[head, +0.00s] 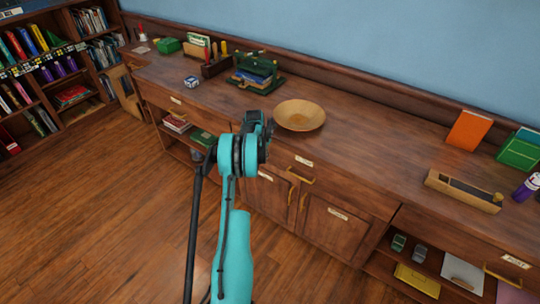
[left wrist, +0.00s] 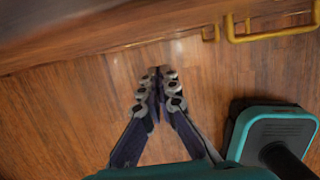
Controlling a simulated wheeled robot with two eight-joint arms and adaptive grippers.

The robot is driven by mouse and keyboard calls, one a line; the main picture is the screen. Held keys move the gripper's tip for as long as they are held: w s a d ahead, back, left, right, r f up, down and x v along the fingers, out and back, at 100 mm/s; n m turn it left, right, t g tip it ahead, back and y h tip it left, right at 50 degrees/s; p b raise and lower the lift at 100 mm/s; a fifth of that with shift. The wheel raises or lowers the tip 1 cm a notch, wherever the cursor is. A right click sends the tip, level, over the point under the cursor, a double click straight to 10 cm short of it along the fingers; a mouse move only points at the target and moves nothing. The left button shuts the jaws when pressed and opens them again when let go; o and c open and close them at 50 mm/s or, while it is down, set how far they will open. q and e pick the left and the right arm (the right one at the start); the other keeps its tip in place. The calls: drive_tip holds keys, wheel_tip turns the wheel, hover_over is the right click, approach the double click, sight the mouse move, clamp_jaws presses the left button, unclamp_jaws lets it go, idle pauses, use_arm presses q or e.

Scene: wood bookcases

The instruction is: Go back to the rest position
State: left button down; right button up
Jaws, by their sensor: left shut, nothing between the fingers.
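My left arm, teal and black, reaches up the middle of the head view. Its gripper is mostly hidden behind the wrist there, in front of the cabinet's front edge. In the left wrist view my left gripper (left wrist: 158,72) is shut, with its fingertips together and nothing between them. It hangs over the wood floor (left wrist: 95,110), beside the cabinet front. My right gripper shows in neither view.
A long wood cabinet (head: 360,165) runs along the blue wall. A wooden bowl (head: 299,115) stands on its top just beyond my left wrist. A yellow handle (left wrist: 270,33) sticks out near the gripper. A bookcase (head: 65,75) stands far left. The floor at left is clear.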

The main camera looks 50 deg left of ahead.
use_arm(q)
drive_tip(key=p+v, duration=0.2)
drive_tip(key=v, duration=0.7)
drive_tip(key=shift+p, duration=0.4)
drive_tip(key=shift+w+a+r, duration=0.1)
drive_tip(key=shift+w+r, duration=0.05)
